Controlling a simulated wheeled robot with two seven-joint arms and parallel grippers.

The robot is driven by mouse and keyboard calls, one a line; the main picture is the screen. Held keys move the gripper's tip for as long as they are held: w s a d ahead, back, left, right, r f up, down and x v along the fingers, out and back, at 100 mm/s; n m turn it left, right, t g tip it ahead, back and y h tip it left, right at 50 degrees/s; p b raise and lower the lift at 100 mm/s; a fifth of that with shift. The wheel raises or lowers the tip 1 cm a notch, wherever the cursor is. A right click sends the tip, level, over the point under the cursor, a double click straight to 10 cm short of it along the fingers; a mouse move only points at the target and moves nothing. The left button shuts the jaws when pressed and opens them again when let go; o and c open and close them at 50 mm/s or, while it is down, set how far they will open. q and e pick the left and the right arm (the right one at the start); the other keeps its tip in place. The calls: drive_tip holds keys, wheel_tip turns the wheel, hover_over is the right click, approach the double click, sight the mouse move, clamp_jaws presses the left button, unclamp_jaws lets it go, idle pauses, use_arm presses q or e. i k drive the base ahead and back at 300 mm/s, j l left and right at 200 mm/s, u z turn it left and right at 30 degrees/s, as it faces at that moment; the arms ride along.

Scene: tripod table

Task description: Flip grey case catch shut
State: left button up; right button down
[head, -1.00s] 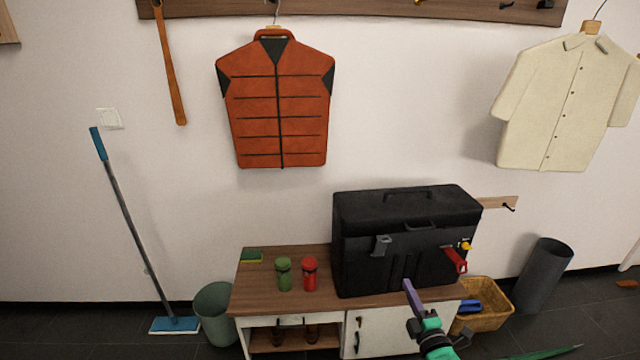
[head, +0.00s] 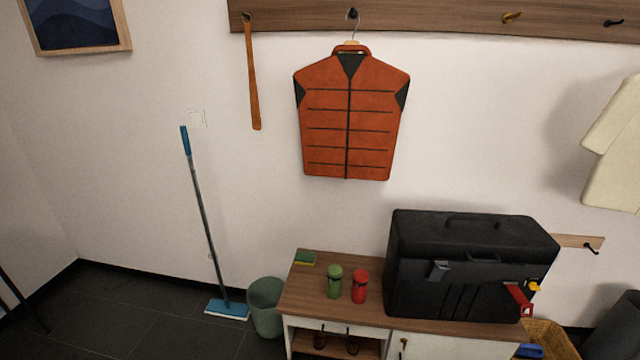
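The black case (head: 470,268) stands upright on a wooden-topped cabinet, with its lid down and a handle on top. A small grey catch (head: 438,270) is on the left part of its front, near the lid seam. It seems to stick out from the front, but it is too small to tell whether it is open or shut. A red catch (head: 519,299) juts out at the right part of the front, with a small yellow piece (head: 534,286) beside it. Neither of my grippers is in view.
A green jar (head: 335,281), a red jar (head: 360,286) and a sponge (head: 304,258) sit on the cabinet top (head: 315,283) left of the case. A bin (head: 267,307) and a mop (head: 203,220) stand left of the cabinet. A wicker basket (head: 552,340) is at the right.

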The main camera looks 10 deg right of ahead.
sight(438, 274)
drive_tip(key=l+z, duration=0.1)
drive_tip(key=z, duration=1.6)
